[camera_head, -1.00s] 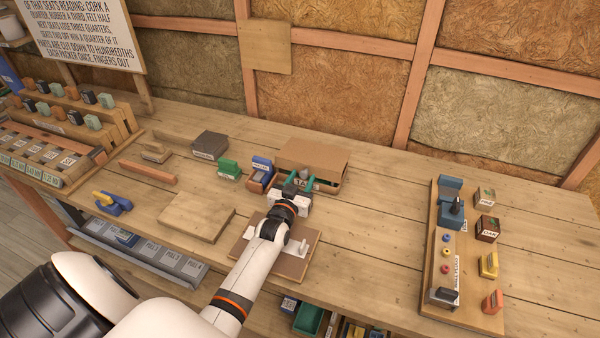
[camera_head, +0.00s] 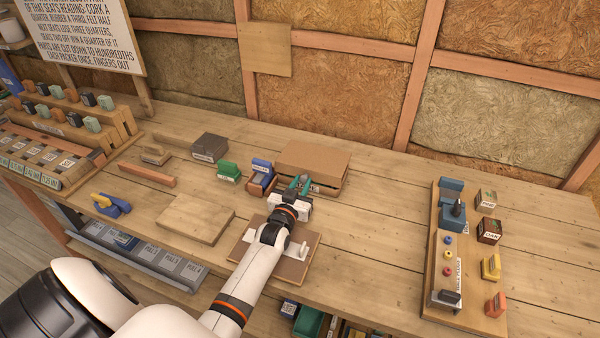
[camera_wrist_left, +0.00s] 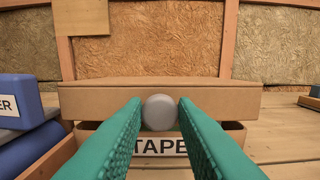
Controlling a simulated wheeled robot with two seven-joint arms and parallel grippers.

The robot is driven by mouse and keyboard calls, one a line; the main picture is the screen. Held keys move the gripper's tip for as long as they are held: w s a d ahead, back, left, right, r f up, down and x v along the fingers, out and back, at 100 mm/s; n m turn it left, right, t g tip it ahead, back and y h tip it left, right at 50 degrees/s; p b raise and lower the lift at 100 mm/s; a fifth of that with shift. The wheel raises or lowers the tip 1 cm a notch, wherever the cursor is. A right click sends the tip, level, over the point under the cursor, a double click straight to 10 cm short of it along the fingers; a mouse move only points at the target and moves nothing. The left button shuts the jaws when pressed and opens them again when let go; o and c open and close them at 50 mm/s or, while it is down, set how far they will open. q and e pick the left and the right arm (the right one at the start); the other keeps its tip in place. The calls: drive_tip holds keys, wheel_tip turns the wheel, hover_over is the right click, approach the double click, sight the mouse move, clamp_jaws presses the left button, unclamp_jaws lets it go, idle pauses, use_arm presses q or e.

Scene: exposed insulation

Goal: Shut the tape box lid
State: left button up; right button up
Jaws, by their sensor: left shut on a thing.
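The tape box (camera_wrist_left: 237,135) is a brown cardboard-coloured box with a white TAPE label on its front, at the back middle of the bench. Its brown lid (camera_head: 313,160) lies over it, and in the left wrist view a narrow dark gap shows between the lid (camera_wrist_left: 90,102) and the box front. A round grey knob (camera_wrist_left: 160,112) stands out at the lid's front. My left gripper (camera_head: 303,183) has its green fingers on both sides of the knob, shut on it. The fingers hide part of the label. My right gripper is not in view.
A blue-topped box (camera_head: 262,168) stands close on the left of the tape box, with a green block (camera_head: 229,170) and a dark grey box (camera_head: 210,146) beyond. A brown board (camera_head: 295,268) lies under my forearm.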

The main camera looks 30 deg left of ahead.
use_arm(q)
drive_tip(key=shift+s+f, duration=0.1)
drive_tip(key=shift+f, duration=0.45)
drive_tip(key=shift+f, duration=0.25)
drive_tip(key=o, duration=0.8)
drive_tip(key=shift+c, duration=0.2)
drive_tip(key=b+v, duration=0.2)
drive_tip(key=v, duration=1)
